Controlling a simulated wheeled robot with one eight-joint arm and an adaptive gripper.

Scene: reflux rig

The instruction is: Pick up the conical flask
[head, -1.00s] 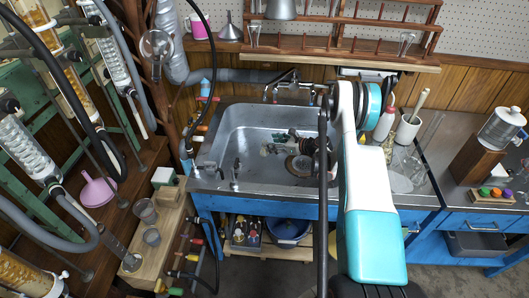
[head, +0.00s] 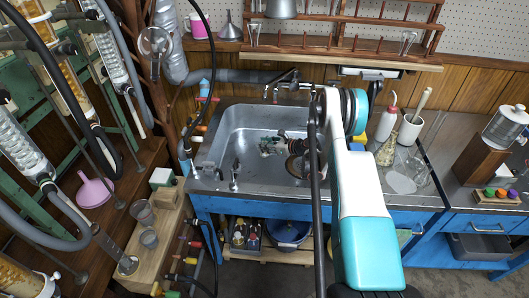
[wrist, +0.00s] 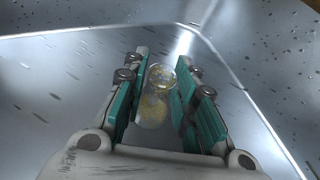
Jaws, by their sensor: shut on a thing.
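The conical flask (wrist: 155,102) is clear glass with yellowish specks. In the wrist view it stands out between the two teal-padded fingers of my gripper (wrist: 158,95), which is shut on it. In the head view my gripper (head: 281,145) is low over the steel sink, with the arm coming in from the right. The flask shows there only as a small, unclear patch (head: 266,148) at the fingertips. I cannot tell whether its base touches the sink.
The sink (head: 232,150) has bare metal on its left side. Its walls and the taps (head: 275,92) stand close around. A speckled glass vessel (head: 387,153), a wash bottle (head: 386,124) and a mortar (head: 410,128) stand to the right. Tubing and glassware crowd the left.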

